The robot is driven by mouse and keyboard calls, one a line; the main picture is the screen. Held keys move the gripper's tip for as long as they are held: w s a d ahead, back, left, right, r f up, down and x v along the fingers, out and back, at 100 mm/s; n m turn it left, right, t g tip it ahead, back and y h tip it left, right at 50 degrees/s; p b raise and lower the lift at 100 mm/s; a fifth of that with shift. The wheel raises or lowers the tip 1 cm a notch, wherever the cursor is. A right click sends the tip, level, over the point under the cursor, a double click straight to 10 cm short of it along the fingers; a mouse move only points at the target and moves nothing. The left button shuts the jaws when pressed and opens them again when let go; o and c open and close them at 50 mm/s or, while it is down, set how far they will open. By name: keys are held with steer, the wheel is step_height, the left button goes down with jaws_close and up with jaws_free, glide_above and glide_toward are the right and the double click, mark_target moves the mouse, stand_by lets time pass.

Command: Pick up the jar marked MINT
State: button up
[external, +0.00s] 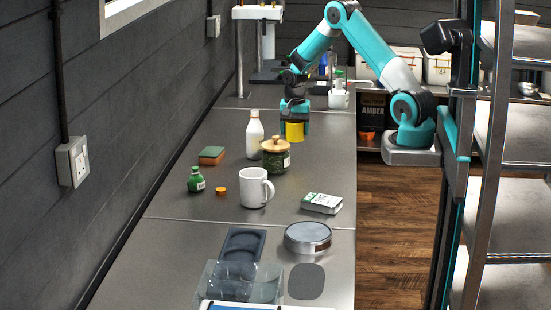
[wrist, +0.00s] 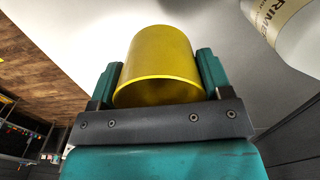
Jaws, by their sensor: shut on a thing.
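My gripper (external: 295,128) points down over the far part of the steel counter in the external view. It is shut on a plain yellow cylinder (external: 295,132). In the wrist view the yellow cylinder (wrist: 160,65) sits between the two teal fingers, its bright rim toward the camera; no marking shows on it. A glass jar (external: 275,160) with a wooden knobbed lid and dark green contents stands on the counter, nearer the camera than my gripper and apart from it. It has a pale label, too small to read, so I cannot tell whether it says MINT.
A white bottle (external: 254,136) stands left of the glass jar. A white mug (external: 256,188), green bottle (external: 195,180), orange cap (external: 220,191), sponge (external: 211,156), small carton (external: 322,203) and round metal tin (external: 308,237) are nearby.

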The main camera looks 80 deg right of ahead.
mark_target(295, 157)
steer(key=shift+f+p, duration=0.5)
steer(key=shift+f, duration=2.45)
steer(key=shift+f, duration=0.15)
steer(key=o, duration=0.9)
